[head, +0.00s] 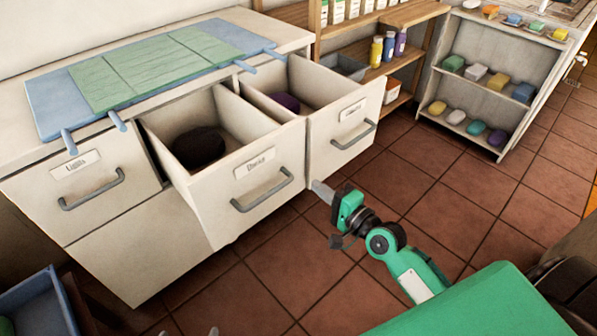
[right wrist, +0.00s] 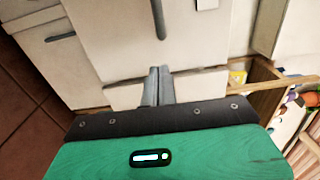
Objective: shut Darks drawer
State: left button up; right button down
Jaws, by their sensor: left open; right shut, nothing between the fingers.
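The Darks drawer (head: 225,185) is pulled well out of the white cabinet in the head view, with a dark bundle (head: 198,148) inside. Its front carries a label and a grey bar handle (head: 262,193). My right gripper (head: 318,187) is shut and empty, just right of that front's lower right edge; I cannot tell whether it touches. Its closed fingers also show in the right wrist view (right wrist: 158,84), pointing toward pale drawer panels. My left gripper (head: 188,332) shows only its spread fingertips at the bottom edge, away from the cabinet.
A neighbouring drawer (head: 345,118) is also pulled out, with a purple bundle inside. The Lights drawer (head: 85,180) is shut. Blue and green mats (head: 150,70) lie on the cabinet top. A blue tray (head: 35,305) is lower left. Shelves with bottles and soaps stand behind open tiled floor.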

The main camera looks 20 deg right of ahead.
aim_at(290, 166)
jog(key=x, duration=0.7)
jog(key=shift+f, duration=0.1)
jog(key=shift+w, duration=0.25)
pick_arm(q)
jog(key=shift+d+f+t, duration=0.1)
jog(key=shift+d+t, duration=0.3)
jog(key=shift+d, duration=0.05)
pick_arm(e)
jog(key=shift+w+a, duration=0.15)
pick_arm(q)
jog(key=shift+h, duration=0.3)
